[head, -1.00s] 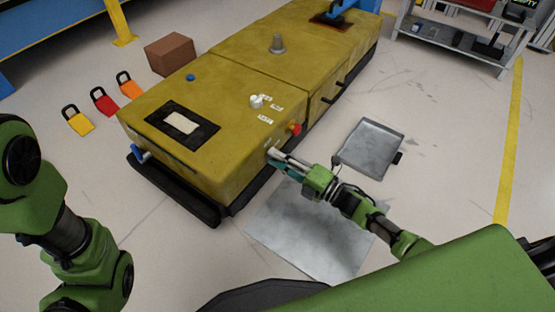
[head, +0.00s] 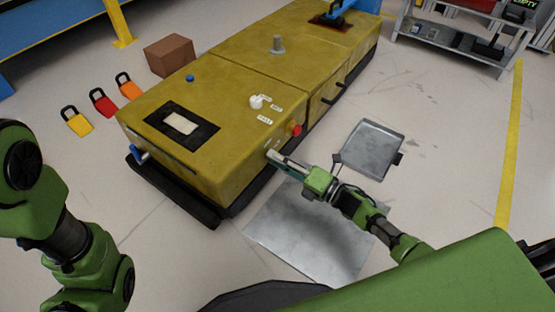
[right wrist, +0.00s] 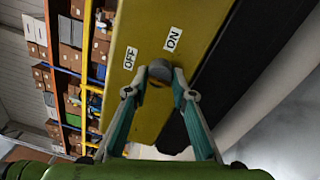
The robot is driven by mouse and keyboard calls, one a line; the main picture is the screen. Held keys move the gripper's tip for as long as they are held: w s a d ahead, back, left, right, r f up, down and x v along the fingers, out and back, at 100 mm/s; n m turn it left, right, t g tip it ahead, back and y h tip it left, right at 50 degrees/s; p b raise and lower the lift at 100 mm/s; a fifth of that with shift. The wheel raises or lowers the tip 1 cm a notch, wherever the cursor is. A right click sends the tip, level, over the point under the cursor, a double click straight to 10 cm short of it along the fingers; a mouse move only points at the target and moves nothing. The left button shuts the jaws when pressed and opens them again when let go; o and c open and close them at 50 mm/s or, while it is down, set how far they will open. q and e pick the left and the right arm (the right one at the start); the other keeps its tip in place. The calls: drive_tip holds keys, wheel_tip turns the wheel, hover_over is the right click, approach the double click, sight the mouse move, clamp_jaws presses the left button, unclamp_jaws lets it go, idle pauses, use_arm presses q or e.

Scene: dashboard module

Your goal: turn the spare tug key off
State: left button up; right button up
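The spare tug is a low yellow vehicle (head: 240,110) in the middle of the head view. Its grey key knob (right wrist: 160,71) shows in the right wrist view on a yellow face, near an OFF label (right wrist: 130,58) on the left and an ON label (right wrist: 173,39) at upper right. My right gripper (right wrist: 160,80) has its fingertips on both sides of the knob and appears shut on it. In the head view my right gripper (head: 272,157) is at the tug's near right side and hides the key. My left arm is at the left; its gripper is out of view.
A red button (head: 296,130) and a white knob (head: 256,102) are close to my right gripper. A grey tray (head: 372,147) and a metal plate (head: 310,230) lie on the floor. Padlock-shaped pieces (head: 103,102) and a brown box (head: 169,54) are beyond the tug's left side.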

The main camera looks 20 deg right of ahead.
drive_tip(key=o, duration=0.4)
drive_tip(key=v, duration=1.2)
drive_tip(key=shift+f, duration=0.1)
